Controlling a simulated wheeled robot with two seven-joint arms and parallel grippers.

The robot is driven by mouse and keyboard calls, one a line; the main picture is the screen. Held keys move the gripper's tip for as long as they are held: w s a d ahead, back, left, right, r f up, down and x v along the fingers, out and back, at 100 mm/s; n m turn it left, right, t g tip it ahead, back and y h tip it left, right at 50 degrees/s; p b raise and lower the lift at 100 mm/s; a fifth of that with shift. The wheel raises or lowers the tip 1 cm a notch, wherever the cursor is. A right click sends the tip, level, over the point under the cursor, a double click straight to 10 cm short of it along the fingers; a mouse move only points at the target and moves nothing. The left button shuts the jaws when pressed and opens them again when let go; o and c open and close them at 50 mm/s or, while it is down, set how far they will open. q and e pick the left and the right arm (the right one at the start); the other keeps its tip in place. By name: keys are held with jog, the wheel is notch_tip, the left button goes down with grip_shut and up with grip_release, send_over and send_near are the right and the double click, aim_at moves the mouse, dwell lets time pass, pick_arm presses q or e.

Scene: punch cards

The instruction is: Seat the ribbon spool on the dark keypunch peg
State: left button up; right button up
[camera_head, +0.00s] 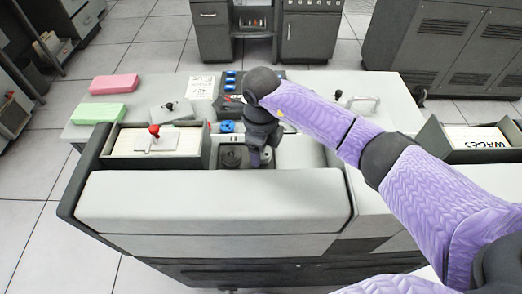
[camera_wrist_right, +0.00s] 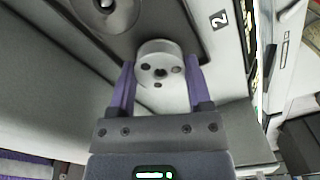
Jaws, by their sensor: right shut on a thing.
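The ribbon spool (camera_wrist_right: 158,66) is a light grey round piece with small holes in its face. My right gripper (camera_wrist_right: 159,88) is shut on it, with a purple finger on each side. In the head view my right gripper (camera_head: 262,158) points down into the recess of the keypunch, and the spool is mostly hidden there. A dark round fitting (camera_head: 231,156), which looks like the keypunch peg, sits just left of the gripper. My left gripper is out of view.
A card tray (camera_head: 205,150) with a red-knobbed lever (camera_head: 153,131) stands left of the recess. A blue knob (camera_head: 227,127) is behind it. Pink (camera_head: 114,84) and green (camera_head: 99,113) card stacks lie at the back left. A WAGES bin (camera_head: 456,155) stands right.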

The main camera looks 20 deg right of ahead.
notch_tip(320, 180, up, 12)
jog(key=p, duration=0.4)
